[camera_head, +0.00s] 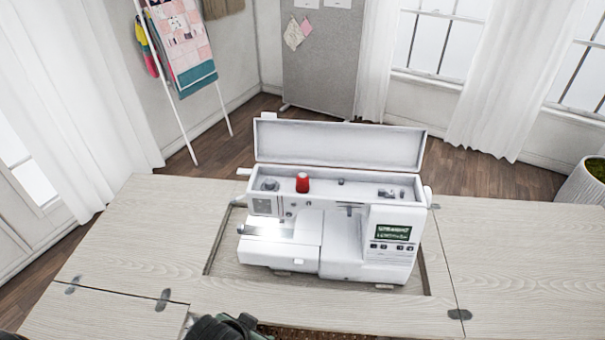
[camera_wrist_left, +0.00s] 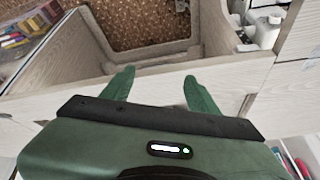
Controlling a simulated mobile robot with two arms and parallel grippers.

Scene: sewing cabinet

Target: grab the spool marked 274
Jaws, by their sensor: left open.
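A red spool (camera_head: 303,183) stands upright in the open top of the white sewing machine (camera_head: 340,240) in the head view. No number can be read on it, so I cannot tell whether it is the spool marked 274. My left gripper (camera_wrist_left: 162,88) shows in the left wrist view with its two green fingers spread apart and nothing between them. It is over the cabinet's pale wooden parts, apart from the red spool. Dark parts of my own arm show at the bottom edge of the head view. My right gripper is not in view.
The machine sits in a recess of the pale cabinet top (camera_head: 130,235), its lid (camera_head: 340,145) raised behind. The top is clear on both sides.

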